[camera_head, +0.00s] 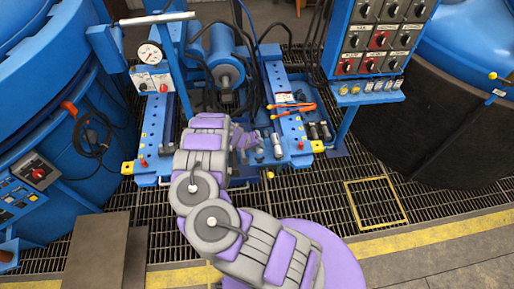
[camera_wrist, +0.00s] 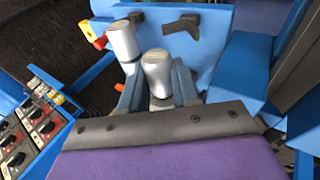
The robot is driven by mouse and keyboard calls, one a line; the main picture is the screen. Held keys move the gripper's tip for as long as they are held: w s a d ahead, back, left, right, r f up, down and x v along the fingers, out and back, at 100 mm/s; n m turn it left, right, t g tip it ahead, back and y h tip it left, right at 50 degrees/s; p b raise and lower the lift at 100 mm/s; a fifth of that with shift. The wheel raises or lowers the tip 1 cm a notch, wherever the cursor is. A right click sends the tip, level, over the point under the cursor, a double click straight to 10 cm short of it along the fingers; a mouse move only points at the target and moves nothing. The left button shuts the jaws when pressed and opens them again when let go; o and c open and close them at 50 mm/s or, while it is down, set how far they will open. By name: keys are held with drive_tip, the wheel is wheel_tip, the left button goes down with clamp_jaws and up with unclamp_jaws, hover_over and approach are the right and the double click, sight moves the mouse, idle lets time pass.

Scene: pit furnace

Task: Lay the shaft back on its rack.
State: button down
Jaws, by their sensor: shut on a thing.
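My gripper (camera_head: 247,141) reaches over the blue frame, beside the inner edge of its right rail. In the wrist view a silver cylinder with a rounded end, which I take as the shaft (camera_wrist: 158,72), stands out past the gripper's dark grey edge. A blue plate with dark hooks (camera_wrist: 182,26) lies behind both. I cannot tell for sure which part is the rack, or whether the shaft touches it.
A switch panel (camera_head: 372,40) rises behind on the right. A gauge (camera_head: 150,55) stands at the left. Grating floor in front is mostly clear.

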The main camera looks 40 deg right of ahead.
drive_tip(key=shift+f+b, duration=0.75)
drive_tip(key=shift+f, duration=0.8)
drive_tip(key=shift+p, duration=0.95)
idle(0.5)
drive_tip(key=shift+s+f, duration=0.1)
drive_tip(key=shift+f, duration=0.5)
idle(0.5)
drive_tip(key=c, duration=0.8)
unclamp_jaws()
drive_tip(key=shift+s, duration=0.1)
drive_tip(key=shift+o, duration=0.2)
drive_tip(key=shift+a+f, duration=0.1)
drive_tip(key=shift+a, duration=0.05)
